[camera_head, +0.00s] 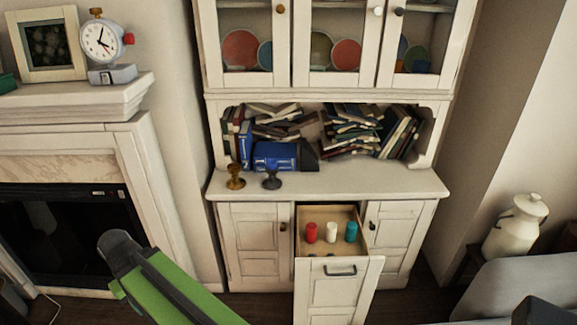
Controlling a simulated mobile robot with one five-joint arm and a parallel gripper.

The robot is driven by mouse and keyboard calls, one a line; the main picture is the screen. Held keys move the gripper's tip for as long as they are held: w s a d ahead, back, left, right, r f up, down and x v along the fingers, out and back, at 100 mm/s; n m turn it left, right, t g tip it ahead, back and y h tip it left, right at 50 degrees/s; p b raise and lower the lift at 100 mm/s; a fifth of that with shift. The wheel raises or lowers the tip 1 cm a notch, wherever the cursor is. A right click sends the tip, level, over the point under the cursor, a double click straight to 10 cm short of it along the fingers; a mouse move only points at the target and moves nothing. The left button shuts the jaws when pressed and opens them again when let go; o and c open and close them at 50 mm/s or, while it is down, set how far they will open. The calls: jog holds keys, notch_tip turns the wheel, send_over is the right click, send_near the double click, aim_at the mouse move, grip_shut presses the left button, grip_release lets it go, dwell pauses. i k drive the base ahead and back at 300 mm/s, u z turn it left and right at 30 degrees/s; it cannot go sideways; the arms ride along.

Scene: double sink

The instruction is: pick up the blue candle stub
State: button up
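The blue candle stub (351,231) stands upright in the open drawer (345,250) of the white cabinet, at the right of a row of three. A white stub (331,232) stands in the middle and a red stub (311,232) at the left, with small gaps between them. My green arm link, with a dark grey rounded end, reaches in from the bottom at the left, well apart from the drawer. No gripper fingers show on it, so I cannot see my gripper.
The cabinet's counter (400,182) carries heaped books (350,130), a blue box-like thing (275,156) and two small stands. A fireplace (65,235) is at left, with a clock (101,40) on its mantel. A white milk can (515,227) and a grey seat (520,285) are at right.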

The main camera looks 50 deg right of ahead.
aim_at(272, 163)
jog(key=z, duration=0.05)
jog(key=i, duration=0.85)
